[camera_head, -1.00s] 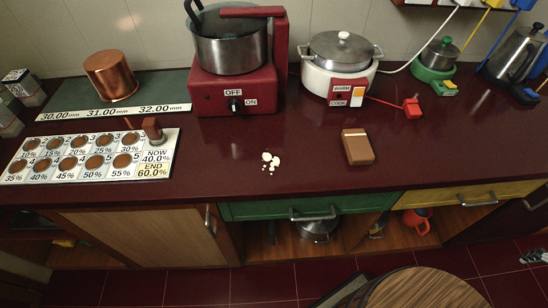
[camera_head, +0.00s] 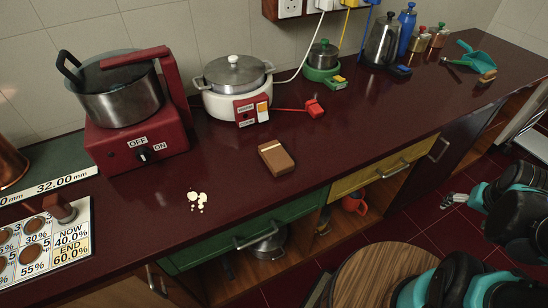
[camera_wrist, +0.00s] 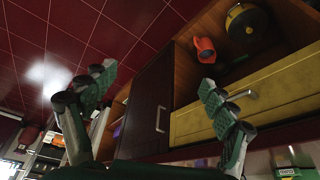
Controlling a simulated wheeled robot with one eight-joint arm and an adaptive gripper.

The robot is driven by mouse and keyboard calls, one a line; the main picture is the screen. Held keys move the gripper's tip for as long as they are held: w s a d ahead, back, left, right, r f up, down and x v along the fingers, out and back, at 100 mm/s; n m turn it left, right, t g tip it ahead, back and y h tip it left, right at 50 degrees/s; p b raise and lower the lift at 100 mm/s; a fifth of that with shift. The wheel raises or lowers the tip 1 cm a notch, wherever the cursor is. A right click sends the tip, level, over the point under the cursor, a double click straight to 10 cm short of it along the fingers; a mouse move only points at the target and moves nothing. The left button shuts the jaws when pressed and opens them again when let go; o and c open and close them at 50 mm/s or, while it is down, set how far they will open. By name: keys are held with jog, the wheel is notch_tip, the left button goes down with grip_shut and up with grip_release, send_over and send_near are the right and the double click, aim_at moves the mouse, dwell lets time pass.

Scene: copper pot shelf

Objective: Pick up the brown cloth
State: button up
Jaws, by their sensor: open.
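A brown, flat, block-like thing (camera_head: 276,158) lies on the dark red counter right of the white crumbs; it may be the folded brown cloth, but it looks stiff and box-shaped. No other brown cloth is clear. My gripper (camera_wrist: 157,76) shows in the wrist view with its two dark green fingers spread wide and nothing between them. It faces the cabinet fronts and floor, and the brown thing is not in that view.
White crumbs (camera_head: 198,200) lie left of the brown thing. A red cooker with a pot (camera_head: 120,95) and a white cooker (camera_head: 236,85) stand behind. A yellow drawer (camera_head: 378,172) and green drawer (camera_head: 230,238) front the counter. A round wooden top (camera_head: 378,280) stands before it.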

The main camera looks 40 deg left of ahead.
jog(key=shift+c, duration=0.3)
jog(key=shift+c, duration=0.3)
jog(key=w+a+r+n+g, duration=0.15)
jog(key=a+r, duration=0.25)
jog(key=a, duration=0.5)
jog(key=w+a+r+n+y, duration=0.1)
jog(key=w+a+r+n, duration=0.2)
jog(key=a, duration=0.5)
jog(key=a+r+n+g, duration=0.1)
jog(key=a+r+n, duration=0.1)
jog(key=a+r, duration=0.5)
notch_tip(320, 180, up, 9)
jog(key=n+g+h, duration=0.1)
jog(key=n+g, duration=0.1)
jog(key=n, duration=0.4)
send_over(276, 154)
notch_tip(276, 154, down, 17)
jog(key=shift+f, duration=0.1)
jog(key=shift+c, duration=0.3)
